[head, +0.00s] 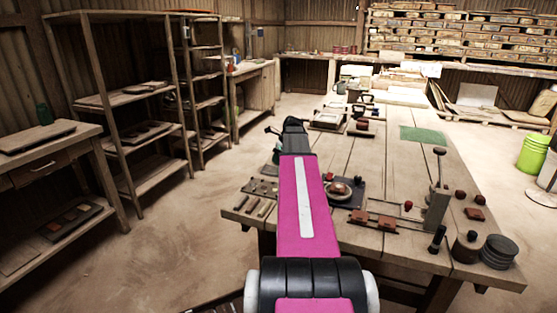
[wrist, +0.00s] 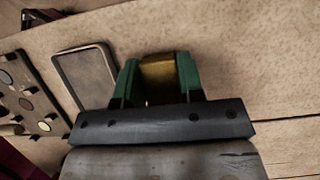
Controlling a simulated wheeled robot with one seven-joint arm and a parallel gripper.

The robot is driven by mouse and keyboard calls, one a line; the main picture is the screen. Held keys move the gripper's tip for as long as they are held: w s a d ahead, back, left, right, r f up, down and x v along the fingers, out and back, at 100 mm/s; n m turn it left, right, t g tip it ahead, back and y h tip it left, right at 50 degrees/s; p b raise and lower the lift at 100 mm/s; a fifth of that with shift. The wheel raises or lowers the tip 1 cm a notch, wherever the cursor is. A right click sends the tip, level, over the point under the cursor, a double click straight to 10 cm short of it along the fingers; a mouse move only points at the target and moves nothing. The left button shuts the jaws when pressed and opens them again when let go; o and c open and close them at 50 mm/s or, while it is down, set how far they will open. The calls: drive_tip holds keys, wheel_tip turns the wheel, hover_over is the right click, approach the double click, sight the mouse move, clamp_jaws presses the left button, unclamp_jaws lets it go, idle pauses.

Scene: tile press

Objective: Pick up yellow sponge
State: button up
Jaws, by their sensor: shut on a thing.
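The yellow sponge (wrist: 160,82) shows in the wrist view as a dark yellow block between my gripper's two green fingers. My gripper (wrist: 157,68) is shut on it, with one finger against each side. The sponge's lower part is hidden by the dark gripper body. It is over or on a pale wooden surface; I cannot tell whether it touches it. In the head view my pink arm covers the sponge and most of my gripper.
In the wrist view a grey framed plate (wrist: 86,76) lies left of my gripper, beside a tray with round discs (wrist: 28,95). In the head view the wooden workbench (head: 372,160) holds a lever press (head: 438,200), a green mat (head: 422,134) and black discs (head: 498,250). Shelves (head: 140,95) stand left.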

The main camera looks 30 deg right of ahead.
drive_tip(key=r, duration=0.4)
drive_tip(key=shift+s+a+r, duration=0.15)
drive_tip(key=shift+s+a, duration=0.1)
drive_tip(key=shift+a, duration=0.15)
drive_tip(key=s+a+r, duration=0.5)
drive_tip(key=a+r, duration=0.1)
drive_tip(key=a, duration=0.3)
drive_tip(key=shift+a+r, duration=0.15)
drive_tip(key=shift+a, duration=0.15)
drive_tip(key=shift+o, duration=0.3)
drive_tip(key=shift+w, duration=0.1)
